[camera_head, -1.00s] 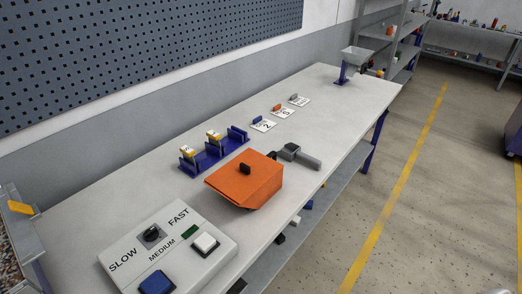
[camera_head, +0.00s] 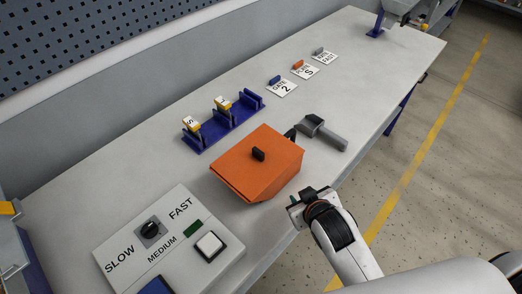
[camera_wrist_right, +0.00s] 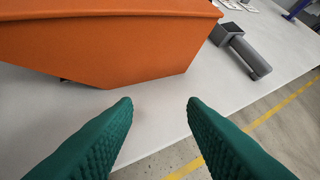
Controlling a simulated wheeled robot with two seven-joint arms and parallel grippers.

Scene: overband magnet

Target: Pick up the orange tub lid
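The orange tub lid (camera_head: 275,148) sits on top of the orange tub (camera_head: 247,193), with a small black knob (camera_head: 258,154) in its middle. The tub stands on the bench near its front edge. My right gripper (camera_head: 293,204) is just in front of the tub's near right side, apart from it and lower than the lid. In the right wrist view the green fingers (camera_wrist_right: 160,104) are spread with nothing between them, and the orange tub side (camera_wrist_right: 110,50) fills the upper left. The knob is out of that view. My left gripper is not in view.
A grey handled tool (camera_head: 325,132) lies right of the tub. A blue rack (camera_head: 222,127) with yellow-topped pieces stands behind it. A control box (camera_head: 165,245) with dial and buttons is at front left. Labelled cards (camera_head: 283,89) lie farther back. The bench's far right part is clear.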

